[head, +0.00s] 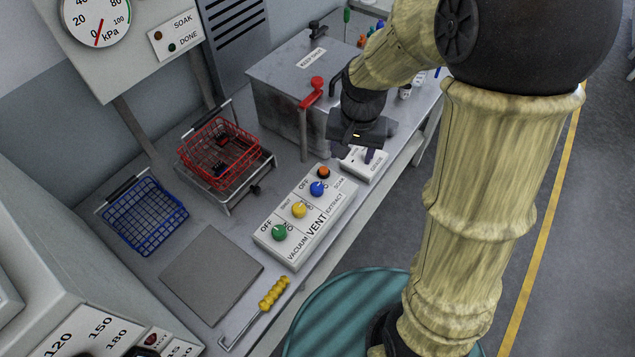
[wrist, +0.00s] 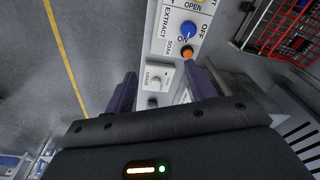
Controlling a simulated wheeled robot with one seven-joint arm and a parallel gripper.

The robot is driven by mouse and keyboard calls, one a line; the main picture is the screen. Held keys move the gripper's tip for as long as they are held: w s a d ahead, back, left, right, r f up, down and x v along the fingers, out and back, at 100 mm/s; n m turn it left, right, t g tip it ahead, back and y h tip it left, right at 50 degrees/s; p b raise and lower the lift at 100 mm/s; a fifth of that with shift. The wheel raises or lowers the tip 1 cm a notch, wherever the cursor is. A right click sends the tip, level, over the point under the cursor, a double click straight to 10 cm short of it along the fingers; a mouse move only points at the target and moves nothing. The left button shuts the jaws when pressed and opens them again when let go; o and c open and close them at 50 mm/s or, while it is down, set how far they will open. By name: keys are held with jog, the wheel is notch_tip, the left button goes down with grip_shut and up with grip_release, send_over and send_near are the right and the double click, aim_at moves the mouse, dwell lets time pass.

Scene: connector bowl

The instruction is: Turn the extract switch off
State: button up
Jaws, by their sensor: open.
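The extract switch is a round blue knob (head: 318,188) on the white switch panel (head: 262,238). Green and yellow knobs sit to its left, and an orange button lies just beyond it. In the wrist view the blue knob (wrist: 190,29) shows near the top, between printed OFF and ON labels; its pointer is too small to read surely. My gripper (head: 358,152) is open and empty, right of and beyond the panel, over a small white box. In the wrist view its two fingers (wrist: 160,72) are spread, and the knob lies ahead, apart from them.
The small white box (head: 362,164) marked GRADE sits below my gripper. A red-handled lever (head: 312,92) stands by a grey lidded tank (head: 300,72). A red basket (head: 218,150) and blue basket (head: 146,216) are to the left. A yellow-handled hook (head: 272,293) lies near the front edge.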

jog(key=m+g, duration=0.1)
jog(key=m, duration=0.1)
send_over(318, 185)
jog(key=f, duration=0.1)
jog(key=shift+a+f, duration=0.1)
jog(key=shift+f, duration=0.1)
notch_tip(318, 185, down, 17)
jog(key=shift+f+p, duration=0.2)
jog(key=shift+p, duration=0.75)
jog(key=shift+s, duration=0.1)
jog(key=shift+c, duration=0.2)
jog(key=c, duration=0.9)
